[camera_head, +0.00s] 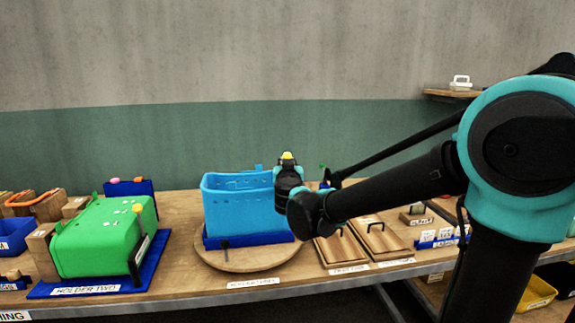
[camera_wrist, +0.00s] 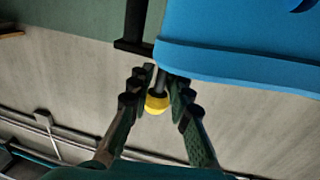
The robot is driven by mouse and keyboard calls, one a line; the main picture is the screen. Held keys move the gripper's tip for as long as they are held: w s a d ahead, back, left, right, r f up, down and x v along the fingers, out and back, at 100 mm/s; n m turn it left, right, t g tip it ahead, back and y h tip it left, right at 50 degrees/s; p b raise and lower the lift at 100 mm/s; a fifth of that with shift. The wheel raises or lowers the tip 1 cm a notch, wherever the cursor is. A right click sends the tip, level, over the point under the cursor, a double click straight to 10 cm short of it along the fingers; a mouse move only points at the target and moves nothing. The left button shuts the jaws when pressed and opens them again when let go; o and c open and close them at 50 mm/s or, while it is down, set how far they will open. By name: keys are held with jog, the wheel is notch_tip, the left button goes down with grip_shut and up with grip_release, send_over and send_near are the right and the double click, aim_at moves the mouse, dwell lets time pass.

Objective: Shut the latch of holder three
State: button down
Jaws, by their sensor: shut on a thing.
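Holder three is a light blue perforated bin (camera_head: 238,210) on a dark blue base, standing on a round wooden board. The label below it is too blurred to read surely. My gripper (camera_head: 287,166) is at the bin's right side. In the wrist view, my gripper (camera_wrist: 161,86) is shut on a yellow knob (camera_wrist: 157,104) at the end of a dark latch rod (camera_wrist: 161,80), beside the blue wall. The yellow knob (camera_head: 287,155) also shows in the head view. A small dark lever (camera_head: 225,244) shows at the base front. My gripper and arm hide the bin's right side.
A green holder labelled HOLDER TWO (camera_head: 105,235) stands on the left of the bench, with a dark, yellow-tipped lever (camera_head: 138,250). Wooden boards with handles (camera_head: 378,236) lie right of the round board (camera_head: 245,262). A small shelf (camera_head: 452,94) is on the wall.

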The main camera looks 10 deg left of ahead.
jog(key=shift+w+r+m+h, duration=0.15)
jog(key=shift+m+h, duration=0.15)
jog(key=shift+h, duration=0.4)
jog(key=c, duration=1.6)
grip_release()
jog(key=shift+c, duration=0.2)
jog(key=s, duration=1.2)
jog(key=shift+d, duration=0.4)
